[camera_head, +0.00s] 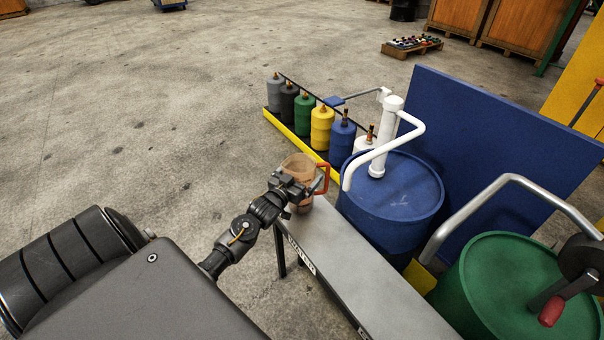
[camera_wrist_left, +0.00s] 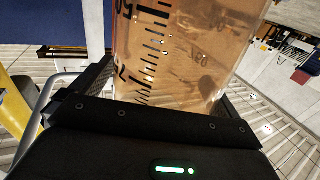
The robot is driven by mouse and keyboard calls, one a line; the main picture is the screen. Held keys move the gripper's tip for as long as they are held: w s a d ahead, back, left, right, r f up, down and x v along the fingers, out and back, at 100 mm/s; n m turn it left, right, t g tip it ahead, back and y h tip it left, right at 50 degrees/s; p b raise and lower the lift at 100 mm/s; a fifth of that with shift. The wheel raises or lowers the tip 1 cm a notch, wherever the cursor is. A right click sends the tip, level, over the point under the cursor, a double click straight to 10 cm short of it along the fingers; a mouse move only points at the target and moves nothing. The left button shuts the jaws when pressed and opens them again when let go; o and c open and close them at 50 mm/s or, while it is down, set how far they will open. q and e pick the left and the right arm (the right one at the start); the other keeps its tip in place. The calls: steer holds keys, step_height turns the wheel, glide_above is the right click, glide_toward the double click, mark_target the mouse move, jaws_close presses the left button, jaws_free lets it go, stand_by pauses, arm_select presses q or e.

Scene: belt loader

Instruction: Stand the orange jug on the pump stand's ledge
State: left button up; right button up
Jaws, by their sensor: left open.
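The orange jug (camera_head: 299,166) is a see-through, pale orange vessel with a red-orange handle on its right side. It looks upright at the far end of the pump stand's grey ledge (camera_head: 352,262), with its base seeming to rest there; the gripper partly hides it. My left gripper (camera_head: 303,186) is open, with its fingers on either side of the jug's body. The left wrist view shows the jug (camera_wrist_left: 180,60) between the two fingers, with dark measuring marks on its wall. My right gripper is not in view.
A blue drum (camera_head: 405,205) with a white pump stands right of the ledge, and a green drum (camera_head: 510,275) with a crank is nearer. Several coloured bottles stand in a yellow-edged rack (camera_head: 290,134) behind. A blue panel (camera_head: 500,135) closes the right. Floor at left is clear.

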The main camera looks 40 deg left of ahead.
arm_select(q)
steer(key=s+d, duration=0.1)
steer(key=s, duration=1)
steer(key=shift+s, duration=0.25)
